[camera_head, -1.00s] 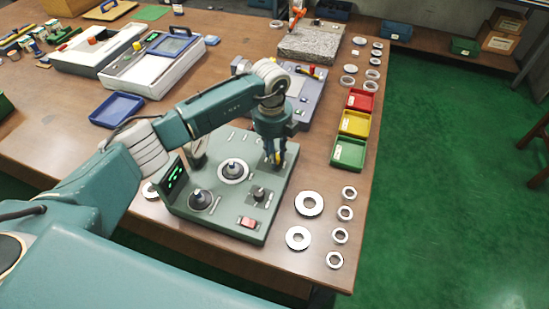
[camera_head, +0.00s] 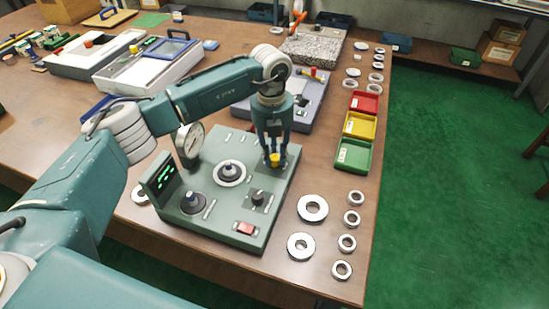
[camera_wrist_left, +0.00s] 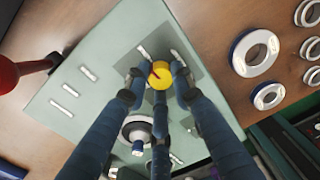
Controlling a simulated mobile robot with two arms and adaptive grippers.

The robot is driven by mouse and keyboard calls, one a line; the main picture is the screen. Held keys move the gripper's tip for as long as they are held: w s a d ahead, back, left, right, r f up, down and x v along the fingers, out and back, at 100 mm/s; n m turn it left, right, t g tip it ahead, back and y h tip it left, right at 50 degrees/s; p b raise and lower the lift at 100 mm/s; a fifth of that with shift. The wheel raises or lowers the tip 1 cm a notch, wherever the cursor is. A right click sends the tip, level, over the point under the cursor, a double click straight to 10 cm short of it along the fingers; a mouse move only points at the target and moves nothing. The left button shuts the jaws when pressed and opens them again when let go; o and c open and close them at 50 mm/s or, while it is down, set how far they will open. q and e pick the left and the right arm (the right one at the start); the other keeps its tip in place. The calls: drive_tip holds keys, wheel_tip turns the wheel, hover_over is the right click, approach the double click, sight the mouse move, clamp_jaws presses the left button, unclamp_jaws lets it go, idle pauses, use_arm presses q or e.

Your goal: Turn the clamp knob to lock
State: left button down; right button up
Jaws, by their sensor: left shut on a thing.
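The clamp knob, a yellow round knob with a dark red mark (camera_wrist_left: 161,76), stands on the right back part of the green panel device (camera_head: 223,217). It also shows in the head view (camera_head: 276,161) beneath my left gripper (camera_head: 273,156). My left gripper comes down from above. In the left wrist view its blue-grey fingers (camera_wrist_left: 158,82) sit around the knob and are shut on it; they hide part of its sides. My right gripper is not in view.
The device also carries a dial gauge (camera_head: 190,141), a green display (camera_head: 166,185), a black knob (camera_head: 258,198) and a red switch (camera_head: 245,228). Several metal rings (camera_head: 312,208) lie to its right. Red, yellow and green trays (camera_head: 353,155) stand along the table edge.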

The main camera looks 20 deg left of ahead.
sight(273, 156)
use_arm(q)
drive_tip(key=shift+w+r+m, duration=0.2)
drive_tip(key=shift+m, duration=0.4)
drive_tip(key=c, duration=1.7)
unclamp_jaws()
drive_tip(key=shift+o, duration=1.2)
drive_tip(key=shift+s+f, duration=0.1)
drive_tip(key=shift+b, duration=0.3)
drive_tip(key=shift+r, duration=0.2)
wheel_tip(273, 156, up, 12)
drive_tip(key=shift+a+f, duration=0.2)
